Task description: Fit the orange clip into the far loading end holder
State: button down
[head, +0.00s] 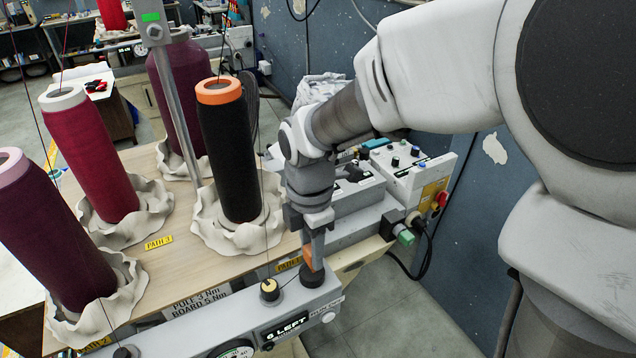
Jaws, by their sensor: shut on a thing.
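My gripper (313,250) points down at the right end of the white machine bar and is shut on the orange clip. The orange clip (307,254) shows as a small orange patch between and beside the fingers, which hide part of it. Directly below is a dark round holder (312,278) on the bar's right end. The clip's lower end meets or overlaps this holder in the picture; I cannot tell whether it is seated in it.
A black yarn cone (230,155) with an orange rim and several maroon cones stand on the wooden board (160,265). A control box (410,170) is behind right.

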jog(key=shift+f+b, duration=1)
jog(key=shift+f, duration=0.5)
jog(key=shift+c, duration=2.2)
grip_release()
notch_tip(320, 180, up, 17)
jog(key=s+d+f+m+t, duration=0.1)
jog(key=s+d+m+t, duration=0.1)
jog(key=s+d+m, duration=0.3)
jog(key=s+d+f+m+t, duration=0.2)
jog(key=s+d+m, duration=0.3)
jog(key=d+m, duration=0.7)
jog(key=m+t, duration=0.1)
jog(key=m, duration=0.6)
jog(key=shift+t, duration=0.3)
